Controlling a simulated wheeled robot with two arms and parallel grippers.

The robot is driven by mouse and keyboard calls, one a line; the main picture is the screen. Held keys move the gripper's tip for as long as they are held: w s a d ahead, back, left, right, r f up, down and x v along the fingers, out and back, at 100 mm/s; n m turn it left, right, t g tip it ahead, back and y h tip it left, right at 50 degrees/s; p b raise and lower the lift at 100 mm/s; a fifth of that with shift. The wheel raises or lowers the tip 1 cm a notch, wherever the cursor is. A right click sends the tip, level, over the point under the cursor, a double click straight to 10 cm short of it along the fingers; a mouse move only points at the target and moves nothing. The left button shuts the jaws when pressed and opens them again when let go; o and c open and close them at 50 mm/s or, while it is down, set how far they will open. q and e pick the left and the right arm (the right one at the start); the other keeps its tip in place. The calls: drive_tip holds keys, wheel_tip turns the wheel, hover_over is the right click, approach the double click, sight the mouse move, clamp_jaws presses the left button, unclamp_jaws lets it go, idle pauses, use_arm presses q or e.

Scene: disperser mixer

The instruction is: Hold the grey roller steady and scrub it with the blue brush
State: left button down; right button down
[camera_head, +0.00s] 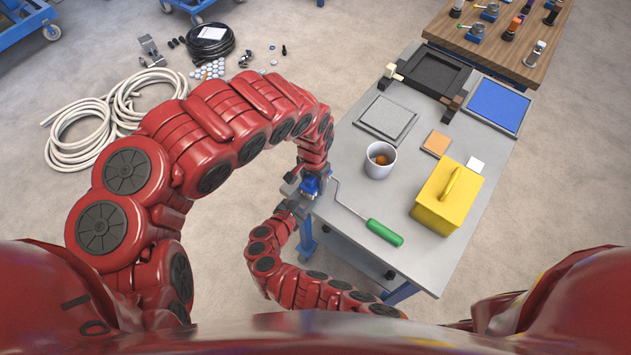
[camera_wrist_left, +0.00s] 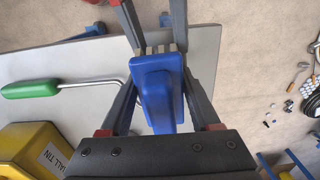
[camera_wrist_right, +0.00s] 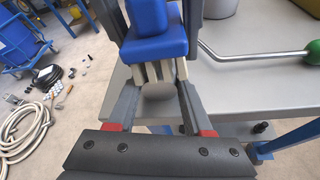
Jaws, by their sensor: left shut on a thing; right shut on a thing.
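The blue brush (camera_head: 311,186) is in my left gripper (camera_head: 313,178) at the table's left edge. In the left wrist view the fingers close around its blue body (camera_wrist_left: 157,95). In the right wrist view its pale bristles (camera_wrist_right: 155,72) reach down to the grey roller (camera_wrist_right: 158,93), apparently touching it. My right gripper (camera_head: 289,206) is shut on the roller just off the table edge. In the head view the roller is mostly hidden by the grippers. Its bent metal rod (camera_head: 346,206) and green handle (camera_head: 384,233) lie over the tabletop.
Coiled hoses (camera_head: 75,135) lie on the floor.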

use_arm(q)
drive_tip(key=shift+w+a, duration=0.2)
drive_tip(key=shift+w, duration=0.3)
drive_tip(key=shift+w+d, duration=0.2)
drive_tip(key=shift+w, duration=0.7)
drive_tip(key=shift+w+a+f, duration=0.1)
drive_tip(key=shift+w+a, duration=0.05)
drive_tip(key=shift+w, duration=0.25)
drive_tip(key=shift+r, duration=1.2)
use_arm(e)
drive_tip(key=shift+f, duration=0.1)
